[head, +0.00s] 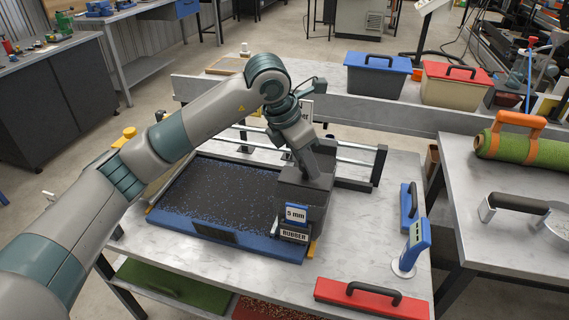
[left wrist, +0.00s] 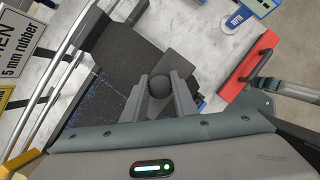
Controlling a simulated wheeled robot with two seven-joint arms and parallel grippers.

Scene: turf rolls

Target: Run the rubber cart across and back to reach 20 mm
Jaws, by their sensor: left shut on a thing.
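The rubber cart (head: 310,199) is a dark grey box with a "5 mm" plate and a "RUBBER" label on its front. It stands at the right end of the blue-framed bed (head: 190,224), whose dark surface is flecked with blue. My left gripper (head: 312,180) reaches down onto the cart's top. In the left wrist view its two fingers (left wrist: 167,100) are shut on the cart's round dark knob (left wrist: 158,84). My arm hides part of the rails and the sign behind the bed.
Two metal rails (head: 345,153) run behind the bed. A red float (head: 370,297) lies in front. A green turf roll (head: 530,150) is on the right table.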

